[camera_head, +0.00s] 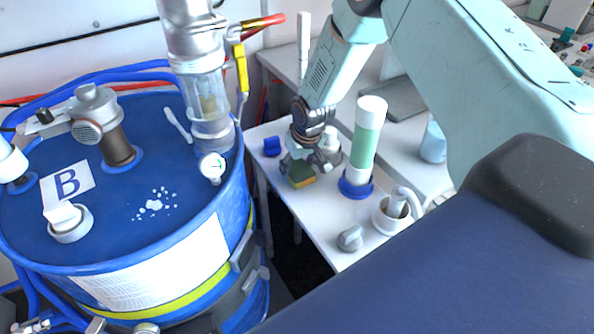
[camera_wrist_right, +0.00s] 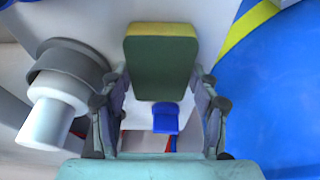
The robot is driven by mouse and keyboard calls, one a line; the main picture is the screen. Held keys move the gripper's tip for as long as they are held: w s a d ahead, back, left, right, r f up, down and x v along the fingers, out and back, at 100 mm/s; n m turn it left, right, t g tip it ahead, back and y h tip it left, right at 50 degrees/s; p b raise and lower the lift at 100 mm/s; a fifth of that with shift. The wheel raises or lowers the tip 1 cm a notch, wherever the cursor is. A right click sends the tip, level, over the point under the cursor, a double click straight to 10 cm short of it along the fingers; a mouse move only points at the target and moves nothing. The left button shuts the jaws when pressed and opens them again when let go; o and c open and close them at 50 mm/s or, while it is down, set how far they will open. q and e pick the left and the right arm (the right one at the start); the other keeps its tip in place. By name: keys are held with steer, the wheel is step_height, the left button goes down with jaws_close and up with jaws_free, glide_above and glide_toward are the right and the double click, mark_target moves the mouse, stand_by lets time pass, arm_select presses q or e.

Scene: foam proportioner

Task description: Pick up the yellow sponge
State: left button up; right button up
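The sponge (camera_head: 300,173) has a dark green face and a yellow layer. In the head view it is at the fingertips of my right gripper (camera_head: 304,160), over the white table. In the right wrist view the sponge (camera_wrist_right: 160,65) sits between the two fingers of the right gripper (camera_wrist_right: 161,85). The fingertips appear to press on its two sides. A gap between sponge and table cannot be made out. My left gripper is not in view.
A blue drum (camera_head: 120,220) stands left of the table (camera_head: 335,255). A green-and-white cylinder on a blue base (camera_head: 363,150) stands right of the sponge. A small blue object (camera_head: 271,146) lies to its left. A white cup (camera_head: 392,214) and a grey knob (camera_head: 350,238) are nearer the front.

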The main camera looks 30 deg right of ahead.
mark_target(298, 168)
steer(key=shift+c, duration=0.5)
steer(key=shift+r, duration=0.3)
step_height(298, 168, up, 10)
steer(key=shift+f+p, duration=0.1)
steer(key=shift+p, duration=0.65)
